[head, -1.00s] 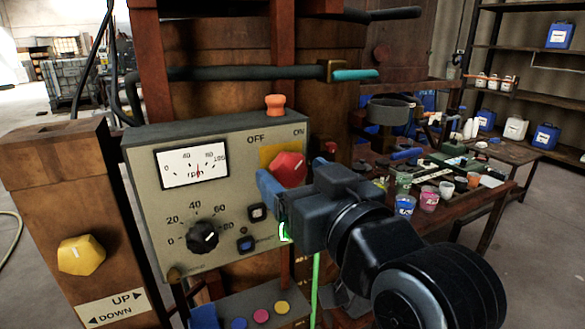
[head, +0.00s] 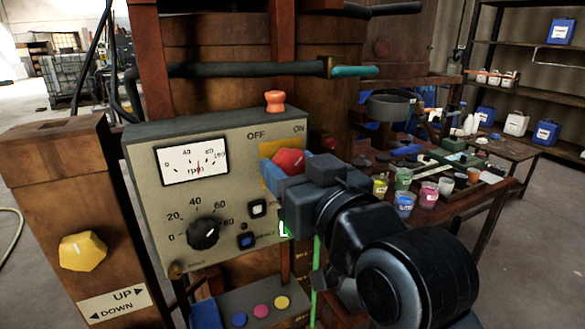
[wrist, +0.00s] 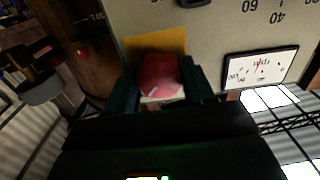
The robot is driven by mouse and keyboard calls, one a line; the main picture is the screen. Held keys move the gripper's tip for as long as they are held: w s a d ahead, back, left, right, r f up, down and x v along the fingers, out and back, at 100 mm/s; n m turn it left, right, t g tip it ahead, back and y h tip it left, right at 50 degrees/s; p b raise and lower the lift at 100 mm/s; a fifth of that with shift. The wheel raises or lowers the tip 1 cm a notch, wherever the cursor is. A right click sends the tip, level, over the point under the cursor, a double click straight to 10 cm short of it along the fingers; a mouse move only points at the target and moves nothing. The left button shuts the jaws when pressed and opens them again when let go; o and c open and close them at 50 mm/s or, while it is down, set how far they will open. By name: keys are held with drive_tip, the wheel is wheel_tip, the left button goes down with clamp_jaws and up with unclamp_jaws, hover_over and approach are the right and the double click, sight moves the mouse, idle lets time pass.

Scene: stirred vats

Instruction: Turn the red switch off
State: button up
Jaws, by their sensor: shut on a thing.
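The red switch (head: 290,161) is a faceted knob on a yellow plate (head: 268,178) at the right of the grey control panel (head: 150,150), below the OFF and ON labels. My gripper (head: 281,168) is at the knob, with its blue fingers on either side of it. In the wrist view the red switch (wrist: 160,76) sits between the two fingers of my gripper (wrist: 160,88), which are closed on it. The gripper body hides the lower right part of the knob in the head view. The knob's pointer direction cannot be told clearly.
The panel also carries an rpm meter (head: 192,164), a black dial (head: 203,233) and small buttons. An orange knob (head: 275,101) stands on its top. A yellow knob (head: 83,251) is on the wooden post at left. A cluttered table (head: 480,210) stands at right.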

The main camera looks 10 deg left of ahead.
drive_tip(key=shift+c, duration=0.5)
drive_tip(key=shift+n, duration=0.3)
drive_tip(key=n+b, duration=0.1)
drive_tip(key=n, duration=0.1)
drive_tip(key=shift+n, duration=0.4)
drive_tip(key=n+b, duration=0.1)
drive_tip(key=n, duration=0.4)
drive_tip(key=shift+f+b, duration=0.1)
drive_tip(key=shift+b, duration=0.3)
drive_tip(key=n+b, duration=0.2)
drive_tip(key=n, duration=0.3)
drive_tip(key=shift+n, duration=0.4)
drive_tip(key=shift+n+b, duration=1.1)
drive_tip(key=shift+n, duration=0.7)
